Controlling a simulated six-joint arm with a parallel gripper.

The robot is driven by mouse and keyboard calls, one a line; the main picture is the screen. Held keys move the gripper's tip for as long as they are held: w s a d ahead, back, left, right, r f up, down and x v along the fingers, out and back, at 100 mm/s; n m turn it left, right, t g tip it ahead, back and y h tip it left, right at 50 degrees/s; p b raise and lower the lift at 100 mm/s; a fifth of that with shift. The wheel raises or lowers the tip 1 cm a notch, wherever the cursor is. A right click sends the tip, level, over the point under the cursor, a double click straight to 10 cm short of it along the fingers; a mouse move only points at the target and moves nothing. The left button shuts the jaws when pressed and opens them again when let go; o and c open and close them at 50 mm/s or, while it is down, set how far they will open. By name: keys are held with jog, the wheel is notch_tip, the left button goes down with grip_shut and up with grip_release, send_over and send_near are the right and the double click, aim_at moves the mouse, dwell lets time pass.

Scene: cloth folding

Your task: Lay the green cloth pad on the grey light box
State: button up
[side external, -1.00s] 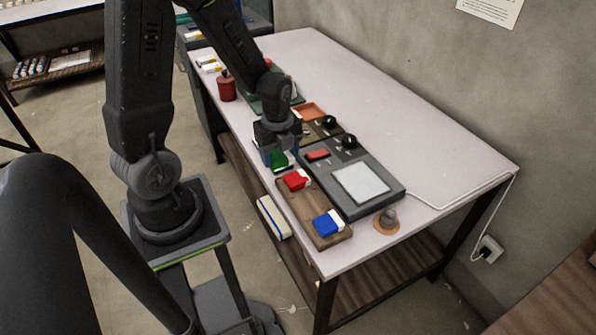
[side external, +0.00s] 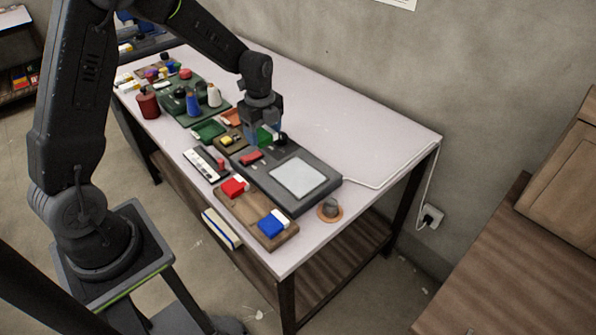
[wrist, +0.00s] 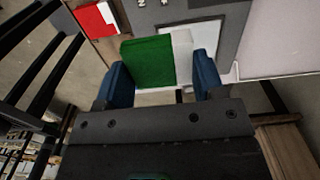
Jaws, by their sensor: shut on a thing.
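The green cloth pad (side external: 264,136) is held in my gripper (side external: 261,141), off the table, over the far end of the light box. In the wrist view the green pad (wrist: 147,61), with a pale strip along its right side, shows between the blue fingers of my gripper (wrist: 160,80). The grey light box (side external: 283,196) lies flat on the table and has a white panel (side external: 298,178). In the wrist view the grey light box (wrist: 233,14) shows beyond the pad, its panel partly hidden. I cannot tell the exact height of the pad.
A wooden tray (side external: 247,210) with a red-and-white pad (side external: 234,187) and a blue-and-white pad (side external: 272,223) lies beside the light box. A small grey object on a round coaster (side external: 330,209) is near its corner. Bottles stand farther back. The table's wall side is clear.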

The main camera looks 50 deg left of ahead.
send_over(299, 177)
notch_tip(299, 177, down, 6)
jog(key=shift+r, duration=0.1)
jog(key=shift+f, duration=1.95)
jog(key=shift+f, duration=0.1)
jog(key=o, duration=0.9)
